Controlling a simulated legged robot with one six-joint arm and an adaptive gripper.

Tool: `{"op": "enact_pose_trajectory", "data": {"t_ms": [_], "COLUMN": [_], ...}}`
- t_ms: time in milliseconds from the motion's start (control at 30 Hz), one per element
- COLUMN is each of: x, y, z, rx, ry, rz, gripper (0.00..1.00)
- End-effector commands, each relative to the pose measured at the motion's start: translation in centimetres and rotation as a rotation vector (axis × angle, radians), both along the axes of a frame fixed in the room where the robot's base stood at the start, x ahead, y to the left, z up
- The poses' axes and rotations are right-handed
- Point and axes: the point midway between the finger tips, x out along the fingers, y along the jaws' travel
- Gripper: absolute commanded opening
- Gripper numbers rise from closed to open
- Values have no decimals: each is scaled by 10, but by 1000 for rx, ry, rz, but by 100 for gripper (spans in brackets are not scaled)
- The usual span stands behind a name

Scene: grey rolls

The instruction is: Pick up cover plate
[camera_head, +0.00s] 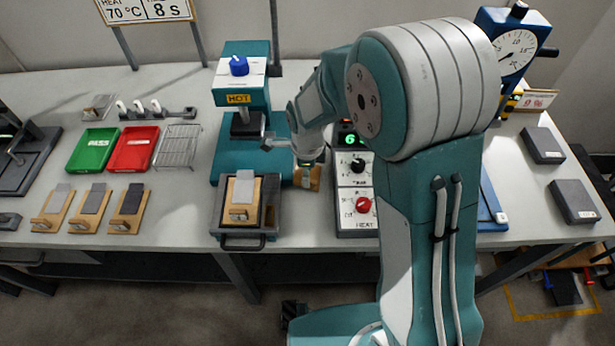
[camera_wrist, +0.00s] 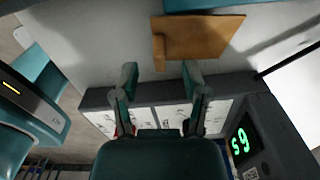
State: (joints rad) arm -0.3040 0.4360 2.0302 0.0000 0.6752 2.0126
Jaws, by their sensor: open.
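The cover plate, which I take to be the brown wooden plate (camera_wrist: 205,37), lies on the pale bench top in the wrist view. A small block (camera_wrist: 159,52) sticks up at its left end. My gripper (camera_wrist: 159,74) is open and empty, its two fingers apart with the block just beyond and between their tips. In the head view the plate (camera_head: 314,178) is partly hidden by my gripper (camera_head: 306,162), left of the control box.
The control box (camera_head: 356,192) with dials stands right beside the plate. The teal HOT press (camera_head: 240,95) is to the left, with a dark tray (camera_head: 222,222) holding a wooden fixture in front. Green (camera_head: 92,150) and red (camera_head: 133,148) trays lie farther left.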

Motion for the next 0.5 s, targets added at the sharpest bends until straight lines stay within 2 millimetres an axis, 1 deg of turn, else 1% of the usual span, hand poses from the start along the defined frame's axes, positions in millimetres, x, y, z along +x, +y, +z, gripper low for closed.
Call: {"op": "enact_pose_trajectory", "data": {"t_ms": [33, 100, 200, 467, 500], "x": [-1, -1, 0, 0, 0], "y": [1, 1, 1, 1, 1], "z": [-10, -20, -29, -32, -32], "rx": [-1, -1, -1, 0, 0], "ry": [5, 5, 2, -1, 0], "rz": [0, 0, 0, 0, 0], "gripper": [57, 57, 57, 57, 44]}}
